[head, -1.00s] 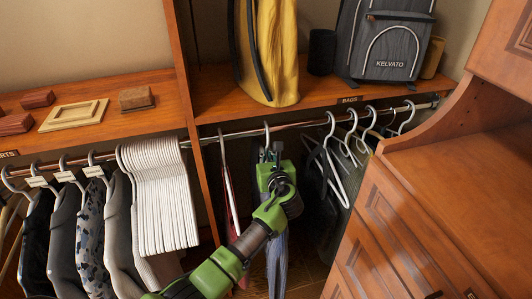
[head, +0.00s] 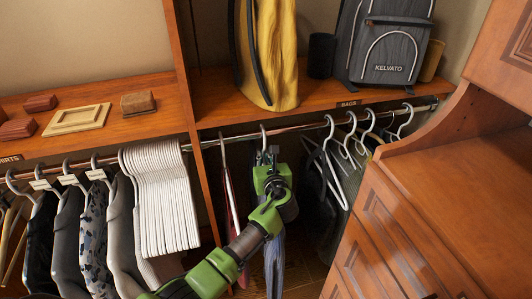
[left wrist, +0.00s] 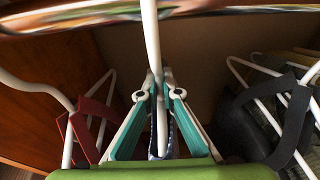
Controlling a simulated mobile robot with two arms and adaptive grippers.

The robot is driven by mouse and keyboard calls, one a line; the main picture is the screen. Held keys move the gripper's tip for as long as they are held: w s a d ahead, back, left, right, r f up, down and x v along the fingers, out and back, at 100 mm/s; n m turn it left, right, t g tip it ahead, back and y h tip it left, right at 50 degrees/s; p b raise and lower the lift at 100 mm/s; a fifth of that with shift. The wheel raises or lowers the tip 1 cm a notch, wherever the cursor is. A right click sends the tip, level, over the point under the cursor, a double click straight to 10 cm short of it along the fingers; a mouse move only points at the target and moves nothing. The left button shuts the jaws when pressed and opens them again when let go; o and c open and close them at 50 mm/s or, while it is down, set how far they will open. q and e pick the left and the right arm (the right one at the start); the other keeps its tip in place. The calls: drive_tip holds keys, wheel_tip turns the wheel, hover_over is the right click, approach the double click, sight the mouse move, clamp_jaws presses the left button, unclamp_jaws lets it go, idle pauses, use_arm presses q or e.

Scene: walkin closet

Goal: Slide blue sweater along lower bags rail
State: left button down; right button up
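The blue sweater (head: 275,262) hangs from a white hanger (head: 263,136) on the metal rail (head: 300,126) under the bags shelf. My left gripper (head: 268,158) is at this hanger, just below the rail, and hides the sweater's top in the head view. In the left wrist view, the teal fingers (left wrist: 156,78) come together around the white hanger (left wrist: 151,40) below its hook and look shut on it. A little blue cloth shows between them. My right gripper is not in view.
A red garment (head: 230,190) hangs just left. Dark clothes and several white hangers (head: 350,140) hang to the right, beside the wooden drawers (head: 390,240). Bare rail lies between. A yellow bag (head: 275,60) and grey backpack (head: 385,45) stand on the shelf (head: 220,95).

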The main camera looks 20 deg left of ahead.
use_arm(q)
drive_tip(key=shift+s+a+r+p, duration=0.1)
drive_tip(key=shift+s+a+p, duration=0.4)
drive_tip(key=shift+a, duration=0.2)
drive_tip(key=shift+s+a+r+p, duration=0.1)
drive_tip(key=shift+s+a+p, duration=0.3)
drive_tip(key=shift+a+p, duration=0.2)
drive_tip(key=shift+s+a+r+p, duration=0.1)
drive_tip(key=shift+s+a+p, duration=0.4)
drive_tip(key=shift+a, duration=0.25)
drive_tip(key=shift+f+p, duration=0.2)
drive_tip(key=shift+p, duration=0.2)
